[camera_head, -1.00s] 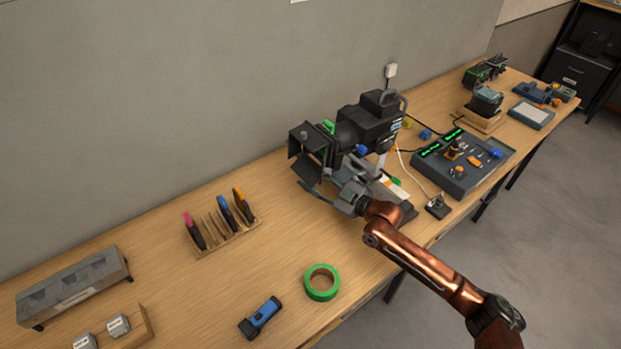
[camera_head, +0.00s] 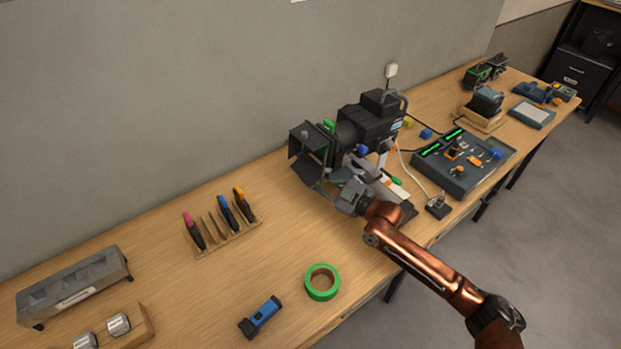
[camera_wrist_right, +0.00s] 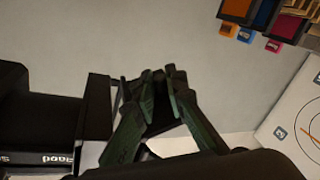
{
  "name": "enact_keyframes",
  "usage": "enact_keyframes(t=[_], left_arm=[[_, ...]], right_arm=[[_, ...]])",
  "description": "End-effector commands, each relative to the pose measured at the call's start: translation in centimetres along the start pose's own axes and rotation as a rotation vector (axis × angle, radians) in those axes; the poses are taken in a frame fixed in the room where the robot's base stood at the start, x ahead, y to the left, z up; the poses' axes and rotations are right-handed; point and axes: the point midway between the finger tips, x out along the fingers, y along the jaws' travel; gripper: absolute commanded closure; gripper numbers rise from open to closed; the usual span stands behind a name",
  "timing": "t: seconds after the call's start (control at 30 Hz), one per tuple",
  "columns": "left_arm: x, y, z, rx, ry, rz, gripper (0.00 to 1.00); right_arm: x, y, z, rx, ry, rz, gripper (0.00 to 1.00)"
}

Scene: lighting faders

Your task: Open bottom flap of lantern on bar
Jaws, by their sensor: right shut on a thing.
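The black lantern (camera_head: 366,124) is mounted above the bench, with its flaps on its left end. A dark side flap (camera_head: 305,142) faces left, and the bottom flap (camera_head: 305,171) hangs below the opening. My right gripper (camera_head: 324,183) reaches in from the lower right, beneath the lantern's front. In the right wrist view its two dark green fingers (camera_wrist_right: 161,82) converge on a dark piece, which seems to be the bottom flap's edge. The contact is small and dark in both views. My left gripper is not in view.
A control desk (camera_head: 463,160) with faders stands right of the lantern. Green tape (camera_head: 322,282), a blue torch (camera_head: 262,316) and a wooden rack (camera_head: 222,238) with coloured-handled pieces lie to the left. The bench is clear between the rack and the lantern.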

Motion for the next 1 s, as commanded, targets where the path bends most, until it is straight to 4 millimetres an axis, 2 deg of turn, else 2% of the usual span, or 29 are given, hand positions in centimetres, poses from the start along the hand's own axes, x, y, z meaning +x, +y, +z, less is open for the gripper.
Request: enact_keyframes(t=[0.27, 0.53, 1.0], left_arm=[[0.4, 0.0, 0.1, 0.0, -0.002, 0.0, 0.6], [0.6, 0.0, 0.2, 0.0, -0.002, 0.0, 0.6], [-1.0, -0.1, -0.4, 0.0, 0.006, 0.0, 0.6]], right_arm=[[0.1, -0.3, -0.2, 0.088, 0.024, 0.014, 1.0], [0.3, -0.6, -1.1, 0.293, 0.08, 0.046, 1.0], [0.6, -0.6, -2.9, 0.66, 0.179, 0.105, 1.0]])
